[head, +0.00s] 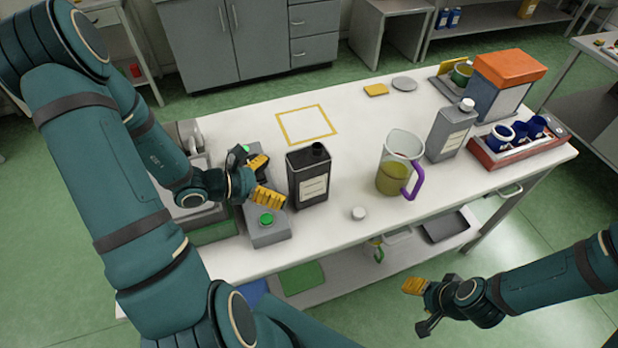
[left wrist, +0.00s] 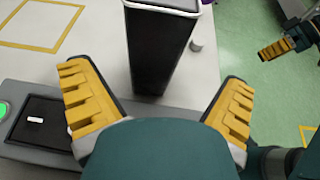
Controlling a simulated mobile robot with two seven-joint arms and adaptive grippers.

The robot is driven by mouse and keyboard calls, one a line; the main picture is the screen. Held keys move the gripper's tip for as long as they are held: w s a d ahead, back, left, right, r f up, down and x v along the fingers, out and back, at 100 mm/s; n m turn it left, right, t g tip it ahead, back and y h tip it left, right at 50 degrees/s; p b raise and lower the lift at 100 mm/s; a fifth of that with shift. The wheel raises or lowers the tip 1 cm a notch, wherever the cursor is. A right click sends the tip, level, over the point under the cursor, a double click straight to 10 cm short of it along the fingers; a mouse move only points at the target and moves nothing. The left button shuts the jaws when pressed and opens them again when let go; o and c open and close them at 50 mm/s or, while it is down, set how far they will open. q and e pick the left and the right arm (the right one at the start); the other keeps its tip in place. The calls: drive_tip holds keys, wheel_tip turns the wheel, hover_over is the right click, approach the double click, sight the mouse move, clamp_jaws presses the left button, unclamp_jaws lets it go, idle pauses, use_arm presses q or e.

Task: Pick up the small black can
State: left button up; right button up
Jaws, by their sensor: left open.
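The small black can (head: 309,180) stands upright on the white table, with a pale label on its front and a dark cap on top. In the left wrist view the can (left wrist: 158,50) stands ahead, between and beyond the fingertips. My left gripper (head: 267,181) is open and empty, just left of the can, its fingers pointing at it with a gap between. Its yellow pads show on both sides in the wrist view (left wrist: 158,85). My right gripper (head: 420,306) is off the table's front side, its fingers apart and empty.
A grey device with a green button (head: 267,220) lies under my left gripper. A clear jug (head: 393,178) with a purple handle, a white cap (head: 358,213) and a grey can (head: 450,132) stand to the right. A yellow outlined square (head: 306,124) behind is empty.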

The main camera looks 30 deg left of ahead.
sight(290, 177)
use_arm(q)
drive_tip(key=shift+w+a+x, duration=0.1)
drive_tip(key=shift+x, duration=1.55)
drive_tip(key=shift+w+a+x, duration=0.15)
drive_tip(key=shift+x, duration=1.5)
drive_tip(key=shift+s+r, duration=0.1)
drive_tip(key=shift+r, duration=0.05)
drive_tip(key=c, duration=1.3)
